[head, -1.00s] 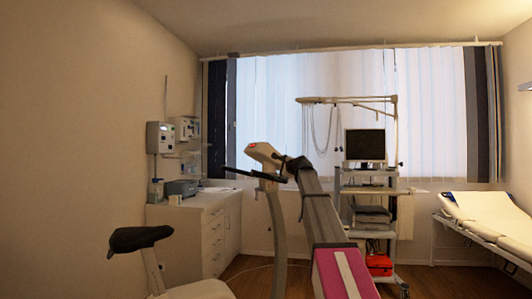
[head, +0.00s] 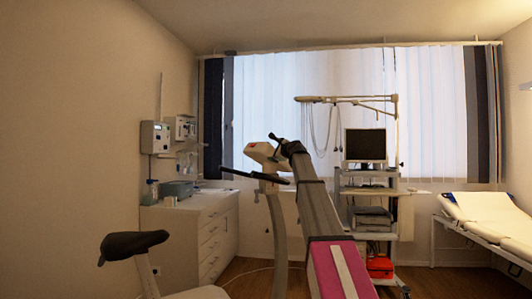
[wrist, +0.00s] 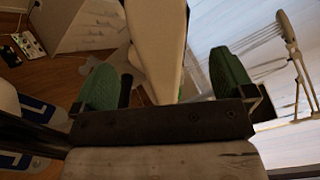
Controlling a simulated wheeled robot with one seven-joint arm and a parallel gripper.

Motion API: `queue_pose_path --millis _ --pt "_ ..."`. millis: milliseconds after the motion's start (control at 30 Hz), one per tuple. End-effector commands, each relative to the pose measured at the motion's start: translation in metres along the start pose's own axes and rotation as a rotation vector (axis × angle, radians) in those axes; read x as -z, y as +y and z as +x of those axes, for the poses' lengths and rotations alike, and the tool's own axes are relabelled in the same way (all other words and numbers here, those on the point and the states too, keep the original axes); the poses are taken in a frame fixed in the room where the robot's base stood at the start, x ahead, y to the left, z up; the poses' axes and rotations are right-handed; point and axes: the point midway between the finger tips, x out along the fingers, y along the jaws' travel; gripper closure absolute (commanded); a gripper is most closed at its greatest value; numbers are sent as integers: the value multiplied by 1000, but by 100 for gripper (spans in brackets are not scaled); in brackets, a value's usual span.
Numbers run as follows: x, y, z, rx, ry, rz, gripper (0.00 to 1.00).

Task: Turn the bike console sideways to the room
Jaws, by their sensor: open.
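The exercise bike's console (head: 262,153) is a cream head with a small red mark, on top of a pale post. Dark handlebars (head: 240,175) spread below it. In the head view my gripper (head: 278,142) is at the console's upper right edge, partly overlapping it. In the wrist view my gripper (wrist: 166,80) is open, with green pads on both sides of a cream part that appears to be the console (wrist: 158,40). There is a gap on the right side; contact on the left cannot be told.
The bike's dark saddle (head: 133,244) is at the front left. A white cabinet (head: 192,225) stands by the left wall. A wheeled cart with a monitor (head: 365,146) stands behind, right of my arm. A couch (head: 485,218) is at the far right.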

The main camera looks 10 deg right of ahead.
Motion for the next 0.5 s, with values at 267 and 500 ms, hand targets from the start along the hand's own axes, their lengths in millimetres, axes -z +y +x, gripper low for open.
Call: queue_pose_path --millis 267,500 --pt "0 -1 47 -2 0 -1 0" --pt "1 -1 86 -2 0 -1 0"
